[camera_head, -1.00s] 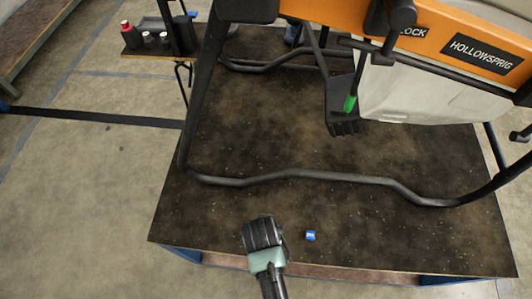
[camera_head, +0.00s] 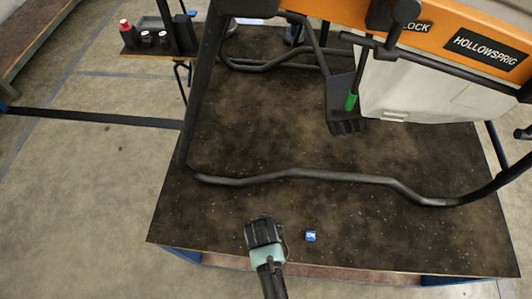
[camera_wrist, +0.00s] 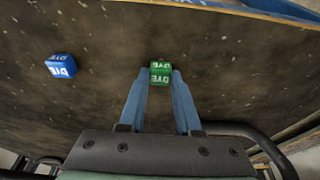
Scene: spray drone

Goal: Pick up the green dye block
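The green dye block (camera_wrist: 160,73) sits between the fingertips of my gripper (camera_wrist: 160,76) in the wrist view. The two blue fingers flank it closely, with no clear gap at its sides, and look shut on it. In the head view my gripper (camera_head: 266,232) is low over the front of the dark table, and the green block is hidden behind it. I cannot tell whether the block touches the table.
A blue dye block (camera_head: 311,236) lies on the table (camera_head: 400,235) just right of my gripper; in the wrist view it is at left (camera_wrist: 61,66). The drone's black tubular frame (camera_head: 300,174) stands behind. The table's front edge is close.

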